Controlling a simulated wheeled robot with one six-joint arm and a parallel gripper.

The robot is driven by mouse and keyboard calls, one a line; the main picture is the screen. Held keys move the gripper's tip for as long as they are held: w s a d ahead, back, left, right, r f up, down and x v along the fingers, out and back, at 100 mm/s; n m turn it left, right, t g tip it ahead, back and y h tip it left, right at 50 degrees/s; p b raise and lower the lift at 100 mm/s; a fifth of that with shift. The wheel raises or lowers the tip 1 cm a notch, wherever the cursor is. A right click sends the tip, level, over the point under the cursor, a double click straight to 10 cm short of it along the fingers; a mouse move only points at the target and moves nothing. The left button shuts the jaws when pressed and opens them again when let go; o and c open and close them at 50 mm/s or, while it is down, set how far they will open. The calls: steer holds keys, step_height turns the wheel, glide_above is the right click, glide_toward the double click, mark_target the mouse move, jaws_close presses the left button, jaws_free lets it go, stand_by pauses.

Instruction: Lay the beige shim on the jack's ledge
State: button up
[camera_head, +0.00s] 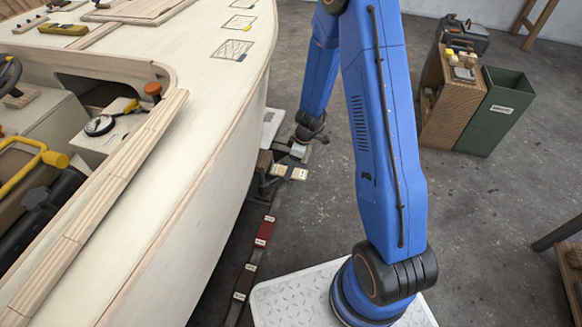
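My blue arm reaches down beside the hull, and my gripper (297,151) is small and low by the hull's outer side. Its fingers are too small and dark to tell open from shut. Just below it are two small beige pieces, one on the left (279,170) and one on the right (299,174); either could be the beige shim. I cannot tell whether the gripper touches either. A dark stand, apparently the jack (265,183), is close against the hull there. Its ledge cannot be made out clearly.
The pale plywood hull (205,165) fills the left side. A dark strip with labelled pieces, one red (264,232), runs along the floor beside it. A wooden cabinet (449,105) and a green bin (497,112) stand at back right. The grey floor between is clear.

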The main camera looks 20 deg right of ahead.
steer(key=s+d+r+m+t, duration=0.1)
steer(key=s+d+r, duration=0.15)
steer(key=r, duration=0.95)
steer(key=s+d+r+m, duration=0.1)
steer(key=s+r+m, duration=0.15)
steer(key=r, duration=0.95)
steer(key=s+d+r+m+t+h, duration=0.1)
steer(key=s+r+m, duration=0.3)
steer(key=s+r, duration=0.4)
steer(key=s+d+r+m+t+h, duration=0.2)
steer(key=s+r, duration=0.7)
steer(key=s, duration=0.9)
steer(key=shift+d+r+m+t, duration=0.3)
steer(key=shift+m+t, duration=0.1)
steer(key=shift+m, duration=0.75)
steer(key=shift+o, duration=0.4)
